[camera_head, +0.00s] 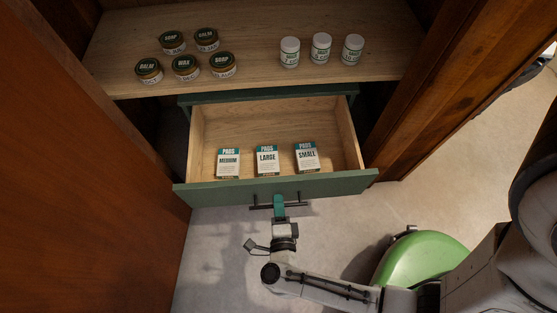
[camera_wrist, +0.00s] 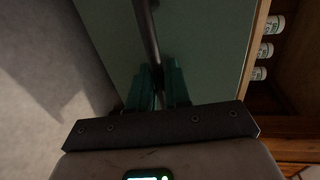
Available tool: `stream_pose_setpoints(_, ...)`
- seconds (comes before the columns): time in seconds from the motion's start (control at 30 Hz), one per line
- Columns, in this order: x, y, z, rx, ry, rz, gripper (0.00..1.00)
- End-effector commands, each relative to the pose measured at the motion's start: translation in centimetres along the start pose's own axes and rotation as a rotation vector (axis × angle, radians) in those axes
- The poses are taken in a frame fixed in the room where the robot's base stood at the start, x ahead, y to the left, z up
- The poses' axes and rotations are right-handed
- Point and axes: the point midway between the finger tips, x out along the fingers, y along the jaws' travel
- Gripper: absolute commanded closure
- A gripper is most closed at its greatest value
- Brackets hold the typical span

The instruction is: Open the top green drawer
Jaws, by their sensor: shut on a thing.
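The green drawer (camera_head: 330,184) stands pulled out from under the wooden shelf in the head view, with its inside showing. Three boxes of pads lie in it: medium (camera_head: 228,163), large (camera_head: 267,160) and small (camera_head: 307,157). A dark bar handle (camera_head: 262,207) runs along the drawer's front. My gripper (camera_head: 279,205) is at the middle of the handle, in front of the drawer. In the wrist view the green fingers (camera_wrist: 167,88) are shut around the handle bar (camera_wrist: 147,35), with the green drawer front (camera_wrist: 205,45) beyond.
The wooden shelf (camera_head: 255,62) above holds several dark-lidded jars (camera_head: 185,66) and three white bottles (camera_head: 321,48). A brown wooden panel (camera_head: 90,170) stands at left and a wooden post (camera_head: 450,75) at right. Pale floor (camera_head: 225,235) lies before the drawer.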

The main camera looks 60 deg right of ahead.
Motion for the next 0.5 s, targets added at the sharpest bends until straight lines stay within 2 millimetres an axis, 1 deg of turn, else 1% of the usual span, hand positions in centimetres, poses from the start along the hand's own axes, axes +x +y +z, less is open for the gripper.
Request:
stream_pose_setpoints(0.13,-0.01,0.04,0.03,0.0,-0.001,0.001,1.0)
stream_pose_setpoints(0.17,0.0,0.04,0.03,0.0,-0.001,0.001,0.8)
stream_pose_setpoints(0.27,0.01,0.03,0.03,0.0,-0.001,0.001,0.71)
stream_pose_setpoints(0.5,-0.08,0.01,0.02,0.0,0.0,0.001,0.71)
